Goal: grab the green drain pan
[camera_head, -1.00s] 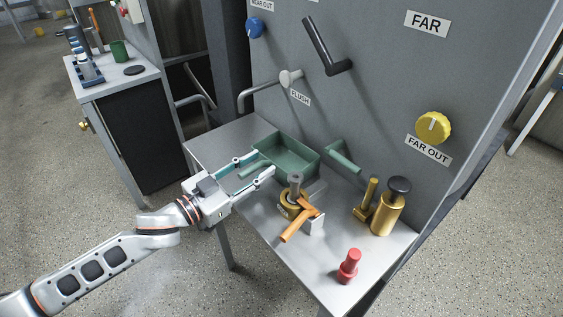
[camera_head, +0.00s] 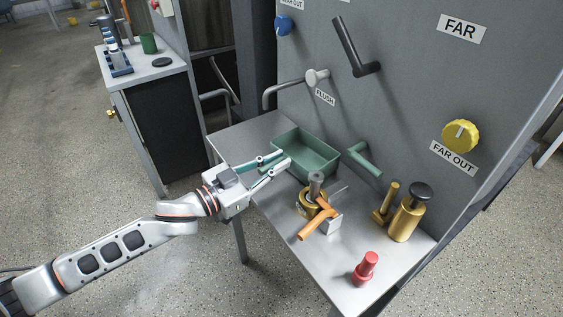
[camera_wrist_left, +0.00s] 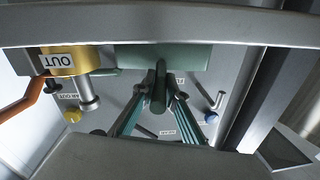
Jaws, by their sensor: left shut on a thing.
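The green drain pan (camera_head: 318,165) sits on the steel table near its back edge, open side up. My left gripper (camera_head: 286,159) reaches in from the left, and its fingers are shut on the pan's handle at the left side of the pan. The handle is mostly hidden between the fingers in the head view. In the left wrist view, the fingers (camera_wrist_left: 160,90) come together on the green handle, just below the pan's green wall (camera_wrist_left: 190,56). My right gripper is not in view.
Right of the pan stand a brass valve with an orange handle (camera_head: 318,223), a brass cylinder (camera_head: 405,220) and a red plug (camera_head: 365,268). A green-handled lever (camera_head: 364,160) and a grey pipe (camera_head: 290,86) project from the panel behind. The table's front left is bare.

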